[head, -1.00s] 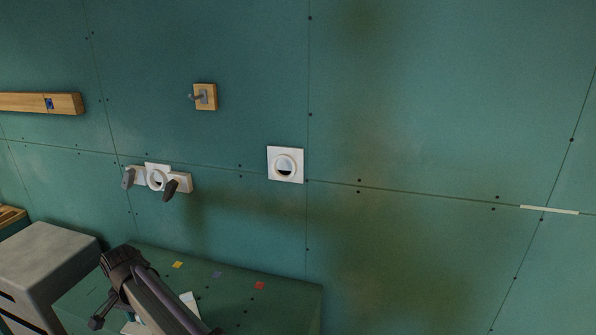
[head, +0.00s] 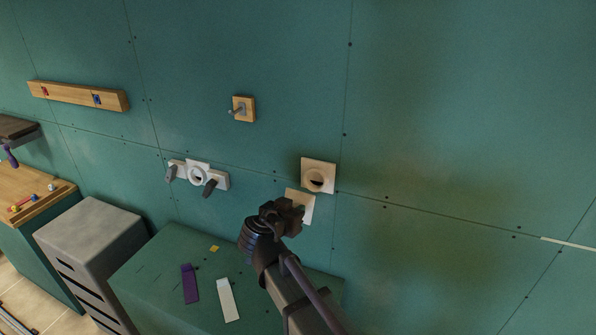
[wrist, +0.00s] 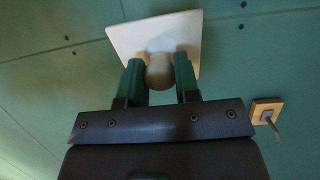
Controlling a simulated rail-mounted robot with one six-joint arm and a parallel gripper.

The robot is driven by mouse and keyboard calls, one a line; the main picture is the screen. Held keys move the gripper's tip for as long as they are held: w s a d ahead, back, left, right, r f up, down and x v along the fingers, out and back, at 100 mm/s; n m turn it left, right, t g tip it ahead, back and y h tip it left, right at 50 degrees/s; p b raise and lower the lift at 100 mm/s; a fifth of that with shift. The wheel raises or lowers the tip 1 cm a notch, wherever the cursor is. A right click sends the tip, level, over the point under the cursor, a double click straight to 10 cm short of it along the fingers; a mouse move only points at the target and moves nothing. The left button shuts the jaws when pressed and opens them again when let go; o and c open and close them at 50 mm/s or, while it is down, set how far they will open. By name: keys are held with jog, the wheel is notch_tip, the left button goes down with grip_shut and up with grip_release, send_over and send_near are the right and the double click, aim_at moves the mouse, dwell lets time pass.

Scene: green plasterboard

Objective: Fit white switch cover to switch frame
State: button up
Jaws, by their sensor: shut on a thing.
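My gripper (head: 296,211) is shut on the white switch cover (head: 307,207), a flat square plate seen partly behind the dark jaws. In the wrist view the green fingers (wrist: 158,80) close on the round knob in its middle, and the plate (wrist: 150,36) spreads beyond the fingertips towards the wall. The switch frame (head: 327,165) is a pale square on the green wall with a round, dark-slotted middle. In the head view the cover appears just below it. Whether they touch cannot be told. The frame is not clearly visible in the wrist view.
A white fixture (head: 197,172) with two dark levers sits on the wall to the left. A wooden hook plate (head: 244,108) is above it. Below are a green bench (head: 165,262) with purple and white strips and a grey cabinet (head: 95,232).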

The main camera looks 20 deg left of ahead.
aim_at(298, 199)
jog(key=shift+n+t+y, duration=0.3)
jog(key=shift+n+t, duration=0.1)
jog(key=shift+t, duration=0.4)
jog(key=r, duration=0.1)
jog(key=d+r, duration=0.1)
jog(key=r, duration=0.1)
jog(key=r+p, duration=0.1)
jog(key=shift+s+d+r, duration=0.3)
jog(key=shift+s, duration=0.05)
jog(key=shift+w+f, duration=0.1)
jog(key=shift+w+f+b, duration=0.1)
jog(key=shift+w+b, duration=0.1)
jog(key=shift+b, duration=0.15)
jog(key=shift+b+x, duration=0.45)
jog(key=shift+x, duration=2.05)
jog(key=shift+w, duration=0.2)
jog(key=shift+b+x, duration=0.4)
jog(key=shift+x, duration=1.25)
jog(key=o, duration=1)
jog(key=shift+c, duration=0.2)
